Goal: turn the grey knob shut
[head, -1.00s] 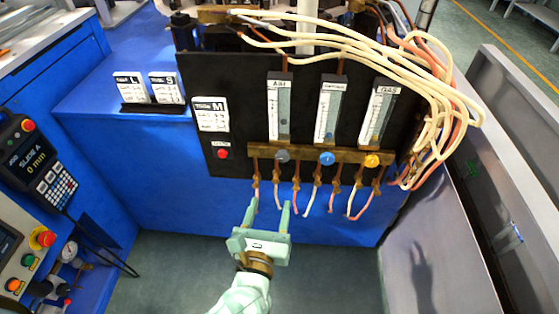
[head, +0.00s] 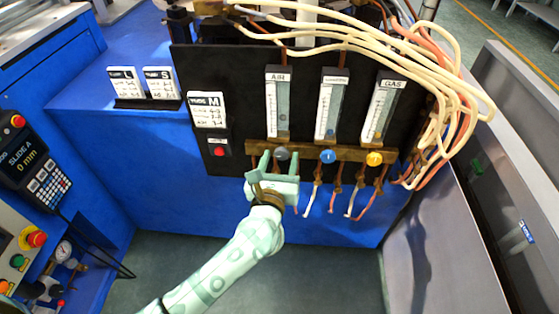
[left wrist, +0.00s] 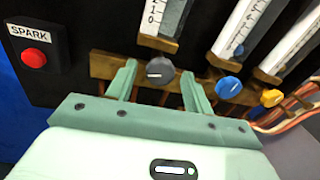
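The grey knob (head: 282,153) sits on the brass bar under the AIR flow tube in the head view. It also shows in the left wrist view (left wrist: 160,70), with a pointer mark on its face. My left gripper (head: 280,160) is open, its two fingers reaching up on either side of the grey knob. In the left wrist view the fingers (left wrist: 160,82) stand apart, left and right of the knob, with gaps between them and it. My right gripper is not in view.
A blue knob (head: 327,157) and a yellow knob (head: 374,158) sit to the right on the same brass bar (head: 304,150). A red SPARK button (left wrist: 34,58) is to the left. Copper pipes and hoses hang below the bar.

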